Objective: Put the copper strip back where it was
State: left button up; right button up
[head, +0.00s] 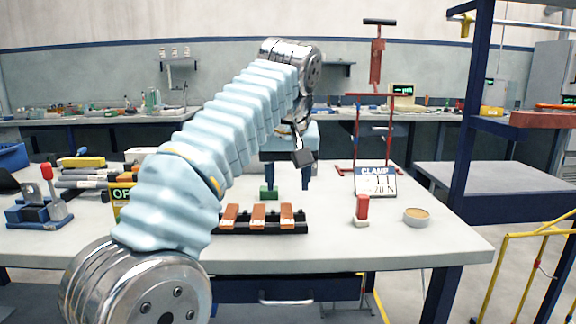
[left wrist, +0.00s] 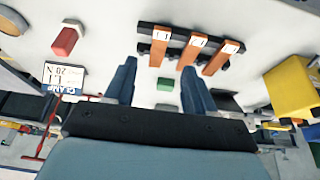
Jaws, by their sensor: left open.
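Three copper strips, left (head: 230,215), middle (head: 258,215) and right (head: 287,215), lie side by side across a black rack (head: 300,228) on the table. They show white end labels in the left wrist view, where the strips (left wrist: 160,46), (left wrist: 190,52) and (left wrist: 220,58) cross the dark bar. My left gripper (head: 287,186) is open, pointing down behind the rack. Nothing is held between its fingers (left wrist: 159,72). A small green block (head: 268,192) is near one fingertip; it shows between the fingers in the left wrist view (left wrist: 165,86). My right gripper is out of view.
A red block (head: 362,206) on a pale base, a shallow round dish (head: 417,216) and a clamp sign (head: 376,182) stand right of the rack. A red frame (head: 354,130) stands behind. The front right tabletop is clear. Tools crowd the left.

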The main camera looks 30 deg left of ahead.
pick_arm(q)
jog(key=shift+v, duration=1.45)
